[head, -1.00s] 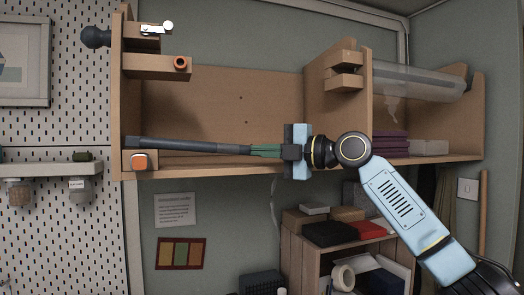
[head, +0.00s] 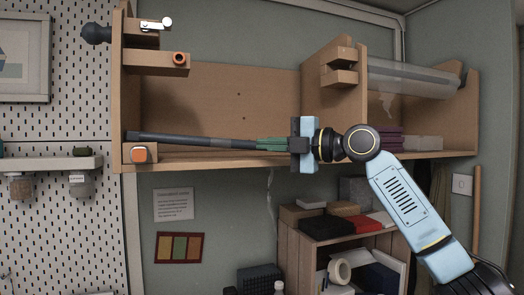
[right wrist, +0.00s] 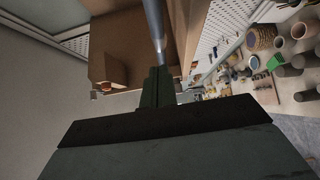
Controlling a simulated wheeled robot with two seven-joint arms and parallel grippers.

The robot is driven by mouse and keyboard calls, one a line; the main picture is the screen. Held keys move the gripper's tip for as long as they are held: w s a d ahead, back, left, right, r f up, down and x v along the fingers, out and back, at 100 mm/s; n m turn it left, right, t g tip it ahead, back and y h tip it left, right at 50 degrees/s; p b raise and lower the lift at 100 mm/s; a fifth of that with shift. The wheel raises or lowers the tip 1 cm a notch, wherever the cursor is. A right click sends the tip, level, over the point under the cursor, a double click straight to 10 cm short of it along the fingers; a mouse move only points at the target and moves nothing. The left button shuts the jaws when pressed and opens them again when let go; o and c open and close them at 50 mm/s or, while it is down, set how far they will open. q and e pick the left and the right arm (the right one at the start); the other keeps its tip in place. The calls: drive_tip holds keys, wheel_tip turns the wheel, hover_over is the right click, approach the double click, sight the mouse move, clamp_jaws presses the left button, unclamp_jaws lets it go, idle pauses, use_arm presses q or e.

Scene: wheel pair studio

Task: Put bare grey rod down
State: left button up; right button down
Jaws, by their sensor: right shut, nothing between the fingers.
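The bare grey rod (head: 190,140) lies nearly level along the lower front of the wooden shelf. Its left end is just above a wooden block with an orange knob (head: 138,154). My right gripper (head: 262,145) is at the rod's right end, its green fingers shut and in line with the rod. Nothing is held between them; whether the fingertips touch the rod I cannot tell. In the right wrist view the rod (right wrist: 155,24) runs away beyond the fingertips (right wrist: 157,78). My left gripper is not in view.
Upper left wooden blocks (head: 150,60) stick out from the shelf, one with an orange ring. A clear tube (head: 415,80) lies on the right part, above purple items. A crate (head: 290,245) with boxes stands below. The shelf's middle bay is open.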

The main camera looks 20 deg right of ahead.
drive_tip(key=b+v, duration=0.2)
drive_tip(key=v, duration=0.6)
drive_tip(key=shift+d, duration=0.3)
drive_tip(key=shift+w+f, duration=0.1)
